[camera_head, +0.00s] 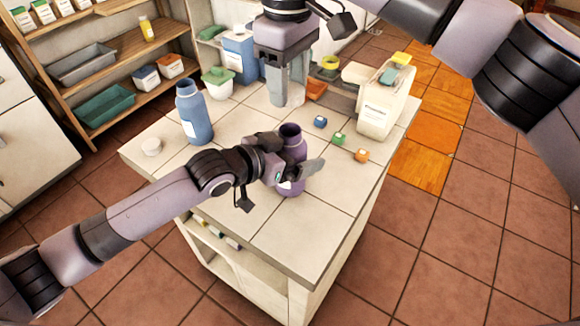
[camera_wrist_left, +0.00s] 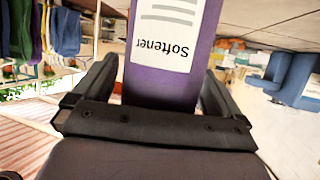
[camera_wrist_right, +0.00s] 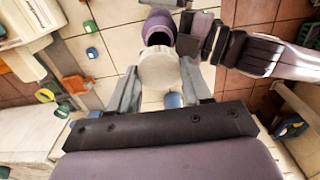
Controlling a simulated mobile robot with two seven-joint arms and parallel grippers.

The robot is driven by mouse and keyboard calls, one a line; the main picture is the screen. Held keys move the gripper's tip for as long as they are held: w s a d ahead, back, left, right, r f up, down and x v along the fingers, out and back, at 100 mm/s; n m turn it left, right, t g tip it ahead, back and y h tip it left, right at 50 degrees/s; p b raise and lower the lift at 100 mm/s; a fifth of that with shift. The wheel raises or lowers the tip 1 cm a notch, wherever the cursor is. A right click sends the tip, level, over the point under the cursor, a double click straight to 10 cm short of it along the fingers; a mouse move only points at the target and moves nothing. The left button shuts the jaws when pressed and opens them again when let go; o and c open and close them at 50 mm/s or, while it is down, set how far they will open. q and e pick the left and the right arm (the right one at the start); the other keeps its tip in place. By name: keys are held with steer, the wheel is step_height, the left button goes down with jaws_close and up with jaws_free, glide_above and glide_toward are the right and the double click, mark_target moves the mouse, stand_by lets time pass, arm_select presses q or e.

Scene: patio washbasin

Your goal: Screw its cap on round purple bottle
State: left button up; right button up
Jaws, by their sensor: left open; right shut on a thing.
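The round purple bottle (camera_head: 291,134) stands upright and uncapped on the tiled counter, its dark mouth facing up. In the left wrist view the purple bottle (camera_wrist_left: 171,88) shows a white "Softener" label. My left gripper (camera_head: 298,168) is open at the bottle, one finger on either side; I cannot tell whether they touch it. My right gripper (camera_head: 287,98) points down behind the bottle in the head view. In the right wrist view it is shut on a white round cap (camera_wrist_right: 160,70), with the bottle's open mouth beyond it. The head view hides this cap behind the fingers.
A blue bottle (camera_head: 194,115) and another white cap (camera_head: 151,146) stand at the counter's left. Small blue (camera_head: 320,122), green (camera_head: 339,139) and orange (camera_head: 361,156) cubes lie right of the purple bottle. A white canister (camera_head: 381,112) stands at the right. The counter's front is clear.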

mark_target(289, 107)
arm_select(q)
steer(key=shift+c, duration=0.3)
steer(key=c, duration=1.4)
arm_select(e)
steer(key=shift+f, duration=2.5)
steer(key=shift+f, duration=0.9)
